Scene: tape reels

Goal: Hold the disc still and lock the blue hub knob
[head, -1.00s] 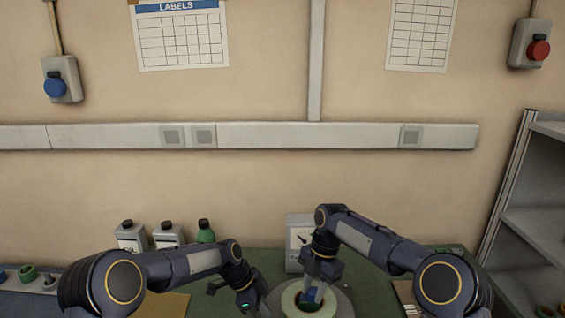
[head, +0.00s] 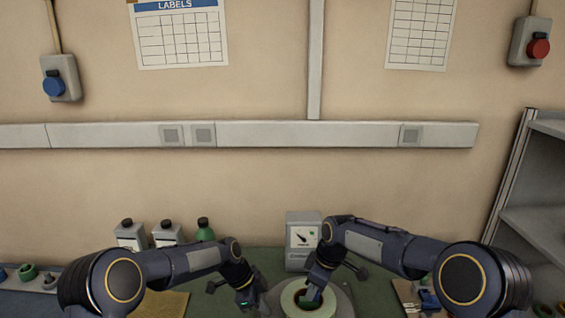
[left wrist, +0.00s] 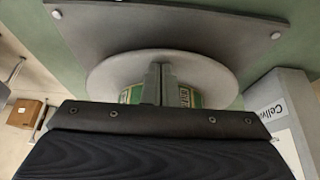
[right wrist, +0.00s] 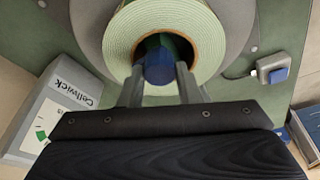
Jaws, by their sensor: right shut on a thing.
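The grey disc (head: 343,300) lies on the bench, with a pale green tape roll (right wrist: 112,45) on it. The blue hub knob (right wrist: 158,68) stands in the roll's core. My right gripper (head: 310,297) reaches down into the core from above; in the right wrist view its fingers (right wrist: 158,76) are shut on the knob from both sides. My left gripper (head: 254,300) is low at the disc's left side. In the left wrist view its fingers (left wrist: 163,82) are together in front of the roll's side and the disc (left wrist: 215,65); whether they touch is unclear.
A grey box with a dial (head: 303,240) stands behind the disc. Bottles (head: 204,230) are at the back left. A small blue switch (right wrist: 278,75) on a cable lies beside the disc. Shelves (head: 545,220) rise at the right. Some green bench surface around the disc is free.

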